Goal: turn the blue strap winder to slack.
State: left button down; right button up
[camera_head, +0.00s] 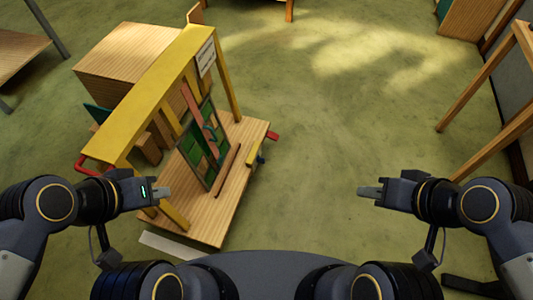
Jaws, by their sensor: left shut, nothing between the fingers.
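A small blue part (261,159), which looks like the blue strap winder, sits at the right edge of a wooden trolley deck (215,215). It is tiny here, and its handle position cannot be made out. A leaded panel (203,140) with green and red pieces leans upright on the deck under a yellow frame (150,95). My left gripper (163,192) is shut and empty, in front of the frame's near left part, well left of the blue part. My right gripper (368,192) looks shut and empty, over open floor to the right of the trolley.
A red part (272,136) and a yellow bar (253,152) are beside the blue part. A red handle (88,165) sticks out at the frame's left end. A wooden box (125,55) stands behind. Wooden legs (480,90) stand at far right. The green floor (330,130) between is clear.

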aim_at(261, 160)
jog(key=i+l+u, duration=0.7)
jog(key=i+l, duration=0.15)
jog(key=l, duration=0.2)
jog(key=u, duration=0.95)
